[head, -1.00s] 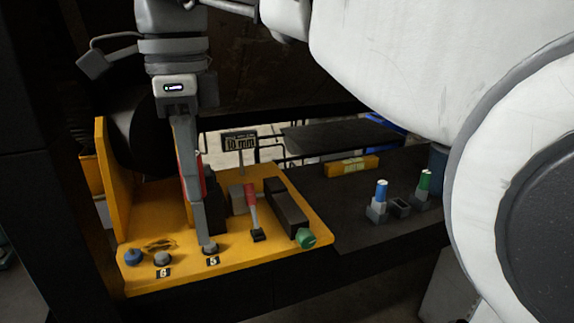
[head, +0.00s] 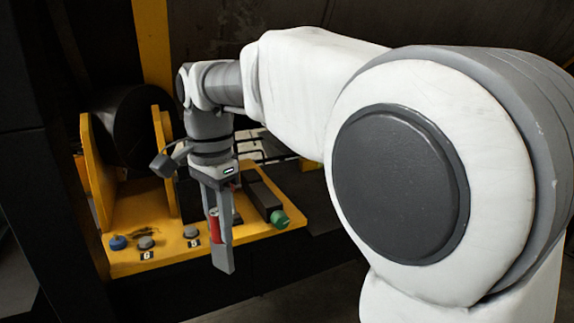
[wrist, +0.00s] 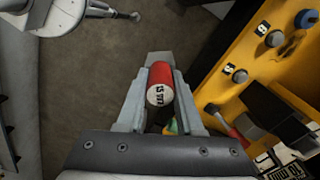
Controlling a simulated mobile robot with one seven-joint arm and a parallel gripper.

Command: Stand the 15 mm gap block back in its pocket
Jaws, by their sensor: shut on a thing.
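The gap block (wrist: 160,85) is a red cylinder with "15" printed on its pale end face. In the wrist view it sits between the two fingers of my gripper (wrist: 160,62), which is shut on it. In the head view the red block (head: 214,226) shows beside the grey finger of my gripper (head: 224,266). The gripper points down, in front of the yellow fixture's front edge, with the block off any surface. The pocket is not visible now; my arm covers the right side of the head view.
The yellow fixture (head: 165,262) carries a blue knob (head: 118,242), grey buttons (head: 146,243), a green knob (head: 279,217) and a dark bar (head: 261,196). A red-handled lever (wrist: 221,118) shows in the wrist view. Open floor (wrist: 95,70) lies left of the fixture there.

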